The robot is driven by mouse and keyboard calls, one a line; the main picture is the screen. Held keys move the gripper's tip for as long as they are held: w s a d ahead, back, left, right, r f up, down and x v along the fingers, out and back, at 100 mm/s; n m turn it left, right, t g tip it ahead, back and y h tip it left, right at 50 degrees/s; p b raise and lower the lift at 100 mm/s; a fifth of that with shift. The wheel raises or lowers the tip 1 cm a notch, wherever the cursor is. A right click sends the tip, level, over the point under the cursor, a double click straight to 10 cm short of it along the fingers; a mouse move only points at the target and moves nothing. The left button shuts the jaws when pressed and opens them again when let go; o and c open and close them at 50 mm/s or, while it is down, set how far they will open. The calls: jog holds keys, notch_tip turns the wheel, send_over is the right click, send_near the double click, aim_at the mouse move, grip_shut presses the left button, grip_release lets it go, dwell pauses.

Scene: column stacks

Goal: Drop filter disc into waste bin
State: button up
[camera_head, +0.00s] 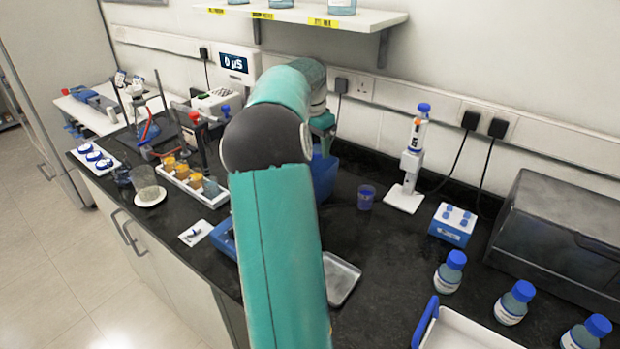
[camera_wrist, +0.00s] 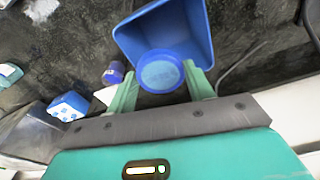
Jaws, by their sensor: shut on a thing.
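The filter disc (camera_wrist: 160,74) is a round light-blue disc with a darker blue rim. My gripper (camera_wrist: 161,78) is shut on it, with a green finger on each side in the wrist view. The waste bin (camera_wrist: 185,22) is an open blue square container, seen from above. The disc overlaps the bin's near side in that view; its height above the bin is hard to judge. In the head view the bin (camera_head: 325,178) stands on the black bench behind my arm, which hides part of it and the disc.
A small blue cup (camera_head: 366,198) stands right of the bin. A metal tray (camera_head: 341,279) lies in front. A shelf (camera_head: 300,14) hangs above.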

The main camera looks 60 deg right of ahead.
jog(key=shift+s+d+f, duration=0.1)
jog(key=shift+s+f, duration=0.15)
jog(key=shift+f, duration=0.35)
jog(key=shift+w+f, duration=0.15)
jog(key=shift+f, duration=0.7)
jog(key=o, duration=1)
jog(key=shift+o, duration=0.2)
notch_tip(320, 180, up, 14)
jog(key=a, duration=0.1)
jog(key=shift+w+a, duration=0.25)
